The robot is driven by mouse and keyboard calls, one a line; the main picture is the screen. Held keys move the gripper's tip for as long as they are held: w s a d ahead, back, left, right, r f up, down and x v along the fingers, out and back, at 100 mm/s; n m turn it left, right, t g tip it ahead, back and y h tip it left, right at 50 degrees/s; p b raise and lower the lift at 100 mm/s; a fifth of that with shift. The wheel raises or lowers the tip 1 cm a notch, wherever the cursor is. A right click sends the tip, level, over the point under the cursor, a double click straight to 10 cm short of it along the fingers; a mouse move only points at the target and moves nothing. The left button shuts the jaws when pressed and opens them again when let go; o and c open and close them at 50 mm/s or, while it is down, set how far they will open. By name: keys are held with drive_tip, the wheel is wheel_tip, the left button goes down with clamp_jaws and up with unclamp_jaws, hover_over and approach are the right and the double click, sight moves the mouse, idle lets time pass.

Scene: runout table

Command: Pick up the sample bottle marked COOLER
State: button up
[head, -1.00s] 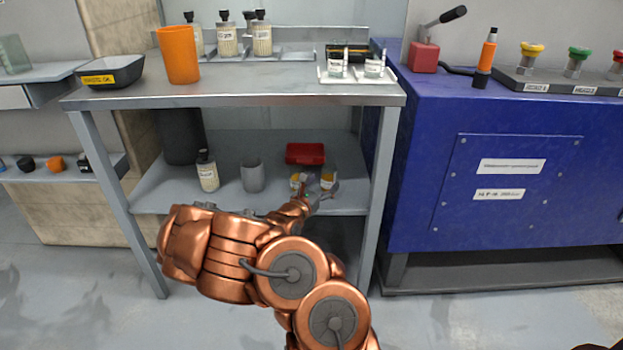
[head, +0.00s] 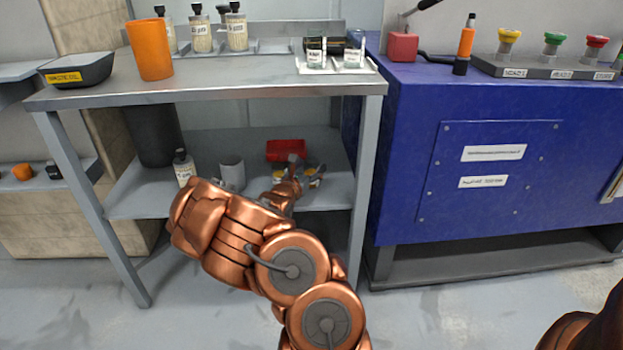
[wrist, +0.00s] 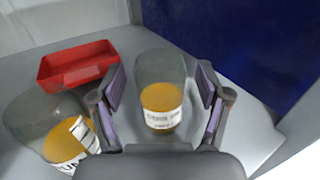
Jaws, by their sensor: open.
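In the wrist view a clear jar (wrist: 161,105) with amber liquid and a white label stands between the two fingers of my gripper (wrist: 162,88). Its label print is too small to read surely. My gripper is open, with one purple-padded finger on each side of this jar. A second amber jar (wrist: 62,138) stands left of the left finger, its label only partly visible. In the head view my gripper (head: 306,170) reaches over the lower shelf and partly hides the jars. No COOLER marking is legible on any bottle.
A red tray (wrist: 78,64) lies behind the jars. On the lower shelf (head: 140,200) a grey cup (head: 232,173) and a dark-capped bottle (head: 184,172) stand to the left. The tabletop (head: 230,88) is overhead, with a table leg (head: 365,190) to the right. A blue cabinet (head: 400,150) stands beyond.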

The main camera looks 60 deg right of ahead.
drive_tip(key=shift+w+d, duration=0.1)
drive_tip(key=shift+d, duration=0.5)
drive_tip(key=c, duration=1.2)
drive_tip(key=shift+r, duration=0.1)
